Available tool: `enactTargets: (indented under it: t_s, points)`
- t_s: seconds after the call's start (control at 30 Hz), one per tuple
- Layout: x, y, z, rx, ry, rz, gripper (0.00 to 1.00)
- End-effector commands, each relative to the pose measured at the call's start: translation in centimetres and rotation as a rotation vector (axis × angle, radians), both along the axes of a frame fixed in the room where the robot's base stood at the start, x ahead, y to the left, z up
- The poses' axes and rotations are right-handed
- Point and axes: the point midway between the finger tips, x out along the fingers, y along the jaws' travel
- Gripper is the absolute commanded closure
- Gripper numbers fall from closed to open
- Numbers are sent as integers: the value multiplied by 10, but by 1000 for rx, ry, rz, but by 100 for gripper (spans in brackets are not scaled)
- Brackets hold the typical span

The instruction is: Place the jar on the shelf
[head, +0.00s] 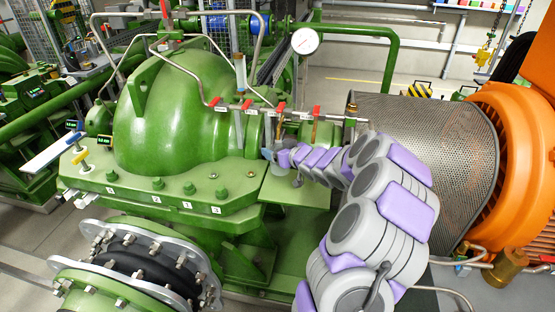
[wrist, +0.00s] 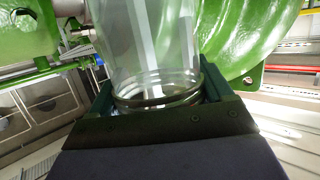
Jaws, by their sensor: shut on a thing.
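The jar (wrist: 155,45) is clear glass with a ridged ring at its near end, and fills the middle of the wrist view. My gripper (wrist: 160,92) is shut on it around this ring, with a dark green finger on each side. In the head view my gripper (head: 276,157) is small, at the end of my grey and purple arm, in front of the green pump. A pale translucent part of the jar (head: 280,169) seems to show there. A shelf (head: 470,7) with small coloured items is at the top right edge of the head view; whether it is the task's shelf, I cannot tell.
The large green pump housing (head: 185,110) stands left of my gripper. Thin pipes with red-handled valves (head: 250,107) run close behind it. A perforated metal guard (head: 430,140) and an orange motor (head: 520,150) are on the right. A pale flat board (head: 53,151) juts out at left.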

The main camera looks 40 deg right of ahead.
Motion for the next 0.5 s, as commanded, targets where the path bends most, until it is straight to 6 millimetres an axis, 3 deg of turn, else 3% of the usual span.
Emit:
enactTargets:
  t_s: [0.33, 0.5]
  points:
    - [2, 2, -35, 1, -1, 0, 52]
    - [1, -1, -35, 0, -1, -1, 52]
